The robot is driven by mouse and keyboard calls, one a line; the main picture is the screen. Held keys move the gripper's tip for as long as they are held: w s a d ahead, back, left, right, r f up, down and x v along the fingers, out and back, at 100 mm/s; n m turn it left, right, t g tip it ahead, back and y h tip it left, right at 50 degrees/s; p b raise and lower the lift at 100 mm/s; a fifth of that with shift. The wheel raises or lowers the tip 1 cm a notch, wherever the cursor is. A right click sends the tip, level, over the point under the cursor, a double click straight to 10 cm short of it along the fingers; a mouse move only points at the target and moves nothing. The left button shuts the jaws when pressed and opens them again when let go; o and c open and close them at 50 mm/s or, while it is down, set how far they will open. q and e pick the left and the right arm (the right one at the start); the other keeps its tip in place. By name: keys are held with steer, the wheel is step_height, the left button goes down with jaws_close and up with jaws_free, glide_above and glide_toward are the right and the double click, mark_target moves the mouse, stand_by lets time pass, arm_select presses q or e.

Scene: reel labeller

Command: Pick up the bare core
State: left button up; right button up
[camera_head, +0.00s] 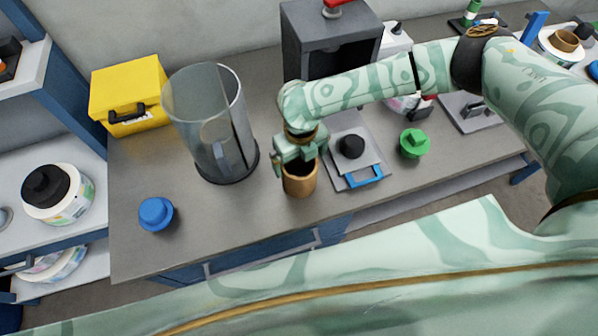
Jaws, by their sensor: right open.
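The bare core (300,184) is a brown cardboard tube standing upright on the grey workbench (255,228), between the clear cylinder and the grey plate. My right gripper (300,163) is open and points down at the top of the core. Its fingers overlap the core's rim in the picture, one on the near left side. I cannot tell whether they touch it. The far side of the core is hidden by the gripper. My left gripper is not in view.
A clear cylinder (208,115) stands close left of the core. To the right lie a grey plate with a black knob (351,146) and blue handle, and a green knob (414,142). A blue knob (155,213) and yellow case (128,92) are at left. The front bench is clear.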

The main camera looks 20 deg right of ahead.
mark_target(299, 169)
steer(key=f, duration=0.4)
steer(key=shift+s+a+f, duration=0.15)
steer(key=shift+a+f, duration=0.05)
steer(key=shift+f, duration=0.15)
steer(key=c, duration=0.9)
